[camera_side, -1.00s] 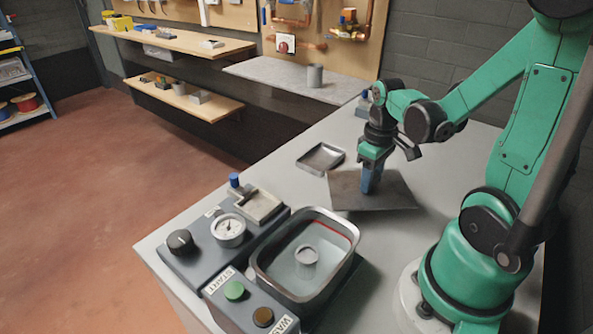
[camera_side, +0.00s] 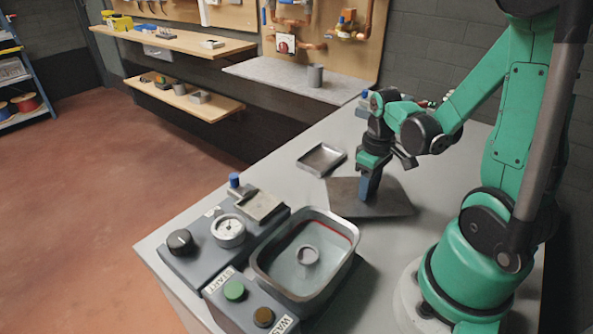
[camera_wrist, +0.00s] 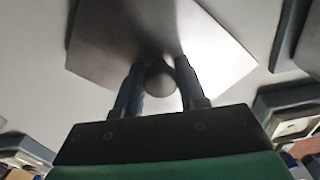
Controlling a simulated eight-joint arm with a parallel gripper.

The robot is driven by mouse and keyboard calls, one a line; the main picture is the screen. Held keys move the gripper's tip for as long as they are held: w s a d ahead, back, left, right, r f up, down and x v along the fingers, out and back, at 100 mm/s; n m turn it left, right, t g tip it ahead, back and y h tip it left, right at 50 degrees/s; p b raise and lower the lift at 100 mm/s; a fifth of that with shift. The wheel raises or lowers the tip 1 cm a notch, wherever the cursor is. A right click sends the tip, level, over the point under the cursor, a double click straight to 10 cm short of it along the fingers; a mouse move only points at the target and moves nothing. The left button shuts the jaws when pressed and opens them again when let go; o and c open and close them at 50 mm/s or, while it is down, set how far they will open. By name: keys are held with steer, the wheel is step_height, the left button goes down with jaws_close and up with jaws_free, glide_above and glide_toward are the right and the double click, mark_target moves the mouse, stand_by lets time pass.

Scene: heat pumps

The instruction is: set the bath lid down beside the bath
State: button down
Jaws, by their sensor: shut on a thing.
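The bath lid (camera_side: 388,203) is a flat dark grey plate at the table's middle right, behind and to the right of the bath. It looks level, and I cannot tell whether it touches the table. My gripper (camera_side: 368,190) points down over it. In the wrist view my gripper (camera_wrist: 160,88) is shut on the round knob of the lid (camera_wrist: 215,55). The bath (camera_side: 305,258) is an open metal tub with rounded corners; liquid and a small grey cup-like part (camera_side: 307,256) show inside.
A shallow metal tray (camera_side: 321,158) lies left of the lid, close to it. Bare table lies behind the tray.

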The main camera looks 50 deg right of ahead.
steer(key=shift+f, duration=0.75)
steer(key=shift+c, duration=2.1)
jaws_free()
steer(key=shift+r, duration=0.1)
steer(key=shift+r, duration=2.7)
